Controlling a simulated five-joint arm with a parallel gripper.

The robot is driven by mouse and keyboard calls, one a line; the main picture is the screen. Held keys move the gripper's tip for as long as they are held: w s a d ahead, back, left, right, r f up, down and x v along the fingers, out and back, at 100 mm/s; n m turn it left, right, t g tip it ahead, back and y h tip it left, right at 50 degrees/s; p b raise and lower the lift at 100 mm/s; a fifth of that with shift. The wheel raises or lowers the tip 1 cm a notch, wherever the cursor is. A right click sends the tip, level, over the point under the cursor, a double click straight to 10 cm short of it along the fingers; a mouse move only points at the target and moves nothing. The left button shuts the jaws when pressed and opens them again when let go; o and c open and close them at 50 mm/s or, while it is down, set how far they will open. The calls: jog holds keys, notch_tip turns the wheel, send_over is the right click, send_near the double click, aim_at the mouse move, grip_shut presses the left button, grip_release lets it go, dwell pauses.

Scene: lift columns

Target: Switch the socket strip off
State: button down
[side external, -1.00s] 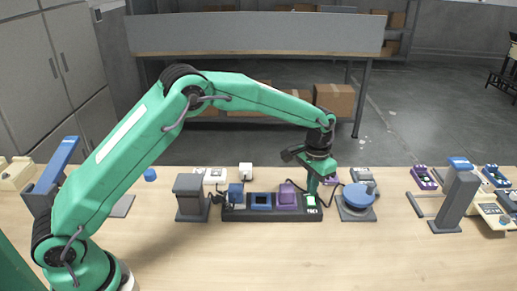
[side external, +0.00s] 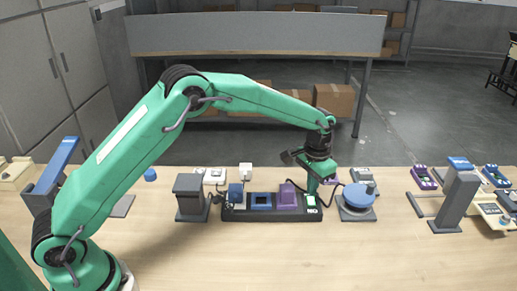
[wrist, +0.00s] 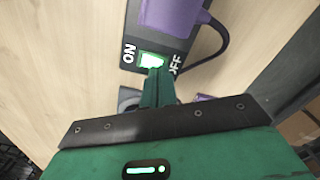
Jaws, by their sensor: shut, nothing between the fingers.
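The socket strip (side external: 232,214) is a dark bar on the wooden table. A blue plug, an empty blue socket (side external: 261,201) and a purple plug (side external: 287,195) sit along it. Its lit green-white switch (side external: 310,201) is at the right end and also shows in the wrist view (wrist: 151,60), between the labels ON and OFF. My gripper (side external: 312,190) is shut and empty, pointing down at the switch. In the wrist view its fingertips (wrist: 158,73) overlap the switch's edge on the OFF side. I cannot tell whether they touch it.
A dark grey block (side external: 190,197) stands left of the strip. A blue round knob on a grey base (side external: 357,200) stands close on the right. A grey post (side external: 456,200) is further right. The table in front of the strip is clear.

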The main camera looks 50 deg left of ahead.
jog(key=shift+f, duration=0.85)
dwell(0.7)
jog(key=shift+r, duration=3.6)
